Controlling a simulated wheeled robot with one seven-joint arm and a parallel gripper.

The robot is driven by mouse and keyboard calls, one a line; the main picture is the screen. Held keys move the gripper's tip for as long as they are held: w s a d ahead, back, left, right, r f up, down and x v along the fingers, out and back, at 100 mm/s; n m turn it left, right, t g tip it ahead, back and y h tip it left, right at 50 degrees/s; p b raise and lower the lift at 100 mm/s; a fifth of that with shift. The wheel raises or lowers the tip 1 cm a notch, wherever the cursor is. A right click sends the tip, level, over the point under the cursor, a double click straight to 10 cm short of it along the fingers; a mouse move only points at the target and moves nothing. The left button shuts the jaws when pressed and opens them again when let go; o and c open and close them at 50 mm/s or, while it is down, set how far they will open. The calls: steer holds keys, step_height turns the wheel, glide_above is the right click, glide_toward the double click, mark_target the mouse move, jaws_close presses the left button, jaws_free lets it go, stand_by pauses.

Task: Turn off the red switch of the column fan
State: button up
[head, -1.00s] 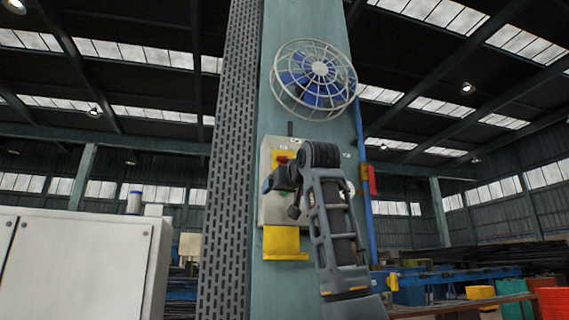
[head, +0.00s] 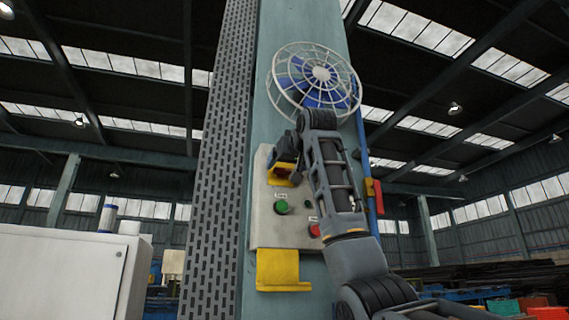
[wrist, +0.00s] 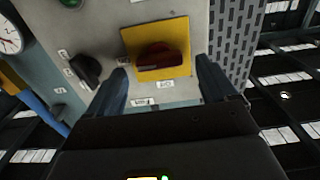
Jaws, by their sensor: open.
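The column fan (head: 316,80), blue-bladed in a round white cage, is mounted high on the teal column. Below it is a grey control panel (head: 262,228). The red switch (wrist: 163,57) is a rotary handle on a yellow square plate (wrist: 133,40) in the wrist view. In the head view my gripper (head: 290,168) is at the panel's upper part, over the yellow plate, and hides the switch. In the wrist view my gripper (wrist: 161,66) is open, one finger on each side of the plate's lower part. I see no contact with the switch.
The panel also carries a green button (head: 281,207), a red button (head: 314,230) and a black knob (wrist: 84,69). A yellow bracket (head: 281,272) juts out below. A blue pipe (head: 362,135) runs along the column's right side. A white cabinet (head: 60,270) stands at left.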

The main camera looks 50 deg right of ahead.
steer(key=shift+x, duration=1)
steer(key=c, duration=1.1)
